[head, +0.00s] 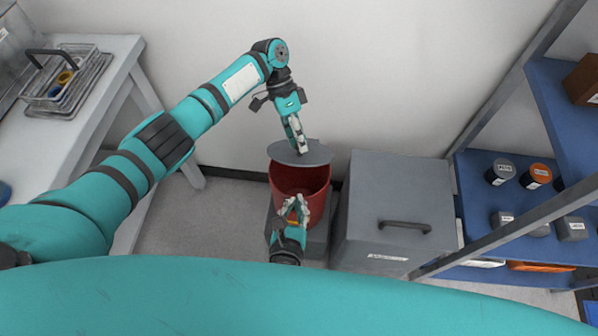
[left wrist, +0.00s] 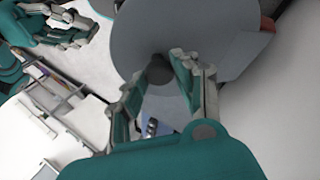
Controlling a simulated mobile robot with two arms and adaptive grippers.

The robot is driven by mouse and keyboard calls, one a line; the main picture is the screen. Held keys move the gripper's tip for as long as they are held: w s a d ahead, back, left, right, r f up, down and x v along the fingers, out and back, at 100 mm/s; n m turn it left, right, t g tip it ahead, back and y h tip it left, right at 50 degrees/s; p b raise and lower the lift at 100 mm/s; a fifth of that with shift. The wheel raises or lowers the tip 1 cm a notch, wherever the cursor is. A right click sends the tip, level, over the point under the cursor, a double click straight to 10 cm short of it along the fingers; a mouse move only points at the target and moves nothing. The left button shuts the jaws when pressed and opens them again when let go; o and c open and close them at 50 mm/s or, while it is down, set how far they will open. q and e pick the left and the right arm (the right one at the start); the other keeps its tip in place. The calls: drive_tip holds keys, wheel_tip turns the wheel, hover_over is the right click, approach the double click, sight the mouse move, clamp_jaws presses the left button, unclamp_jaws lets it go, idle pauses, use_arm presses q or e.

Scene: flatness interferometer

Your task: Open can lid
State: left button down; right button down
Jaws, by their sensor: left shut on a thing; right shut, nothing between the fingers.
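The red can (head: 299,188) stands on a grey block near the wall, and its open inside shows. Its round grey lid (head: 318,154) is over the back of the can, off the front of the rim; I cannot tell if it touches the rim. My left gripper (head: 300,147) is above the lid, shut on it by the dark knob (left wrist: 158,70) that shows between the fingers in the left wrist view. The lid (left wrist: 190,30) fills the top of that view. My right gripper (head: 297,205) is shut and empty at the can's front side.
A grey cabinet (head: 396,190) with a dark handle stands close to the can's right. A blue shelf rack (head: 480,170) with several containers is farther right. A white table (head: 85,85) with a wire-handled tray (head: 85,95) is at left. Open floor lies left of the can.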

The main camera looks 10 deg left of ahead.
sight(301, 157)
drive_tip(key=w+f, duration=0.1)
drive_tip(key=w, duration=0.8)
drive_tip(key=shift+w+a+f+n, duration=0.15)
drive_tip(key=shift+w+f+n, duration=0.15)
drive_tip(key=shift+w+f, duration=0.05)
use_arm(q)
drive_tip(key=shift+s+f, duration=0.1)
use_arm(e)
drive_tip(key=shift+w+r+t, duration=0.15)
drive_tip(key=shift+w+r, duration=0.15)
drive_tip(key=shift+r, duration=0.2)
drive_tip(key=shift+w+r+t, duration=0.15)
drive_tip(key=shift+w+r, duration=0.15)
drive_tip(key=shift+r, duration=0.2)
use_arm(q)
drive_tip(key=c, duration=1)
unclamp_jaws()
drive_tip(key=shift+c, duration=0.2)
drive_tip(key=shift+o, duration=0.2)
use_arm(e)
drive_tip(key=shift+f, duration=0.1)
